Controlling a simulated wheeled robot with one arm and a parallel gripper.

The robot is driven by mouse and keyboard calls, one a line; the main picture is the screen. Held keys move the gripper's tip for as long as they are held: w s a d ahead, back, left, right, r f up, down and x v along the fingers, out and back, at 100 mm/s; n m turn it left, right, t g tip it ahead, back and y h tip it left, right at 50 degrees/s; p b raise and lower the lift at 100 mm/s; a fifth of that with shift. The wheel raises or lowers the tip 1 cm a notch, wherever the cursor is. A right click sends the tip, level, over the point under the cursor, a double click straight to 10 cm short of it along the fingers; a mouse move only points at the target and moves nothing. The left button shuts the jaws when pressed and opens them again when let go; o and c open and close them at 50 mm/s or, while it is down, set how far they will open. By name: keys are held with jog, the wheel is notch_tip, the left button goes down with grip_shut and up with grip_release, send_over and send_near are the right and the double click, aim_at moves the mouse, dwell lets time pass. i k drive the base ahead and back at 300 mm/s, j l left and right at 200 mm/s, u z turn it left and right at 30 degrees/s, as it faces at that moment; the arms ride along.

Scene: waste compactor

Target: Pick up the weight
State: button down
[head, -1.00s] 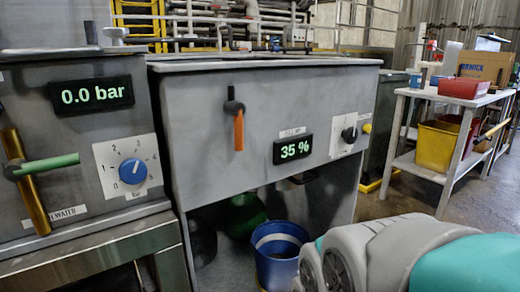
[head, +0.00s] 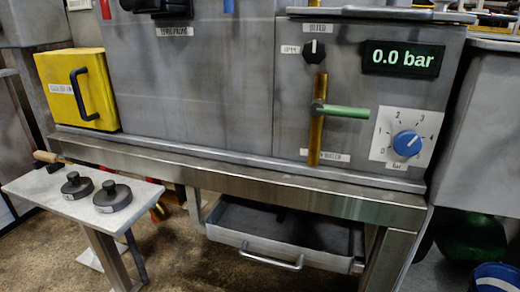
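Two dark grey round weights with knob handles stand upright on a small light-topped side table (head: 75,215) at the left of the head view. The smaller weight (head: 77,186) is to the left and a little farther back. The larger weight (head: 112,197) is to the right, near the table's right part. Both have small pale labels that I cannot read. My gripper is not in view.
A wooden-handled tool (head: 48,157) lies at the table's back left. Behind stands a steel machine (head: 200,80) with a yellow box (head: 77,90), a green-handled valve (head: 345,110) and a blue dial (head: 406,143). An open drawer (head: 260,240) sits under the bench.

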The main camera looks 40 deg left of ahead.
aim_at(77, 187)
jog(key=j+u, duration=0.1)
jog(key=u, duration=0.3)
jog(key=k+j+u, duration=0.1)
jog(key=u, duration=0.25)
jog(key=j+u, duration=0.2)
jog(key=u, duration=0.2)
jog(key=j+u, duration=0.3)
jog(key=j, duration=0.7)
jog(key=j+u, duration=0.3)
jog(key=j, duration=0.65)
jog(key=i, duration=0.05)
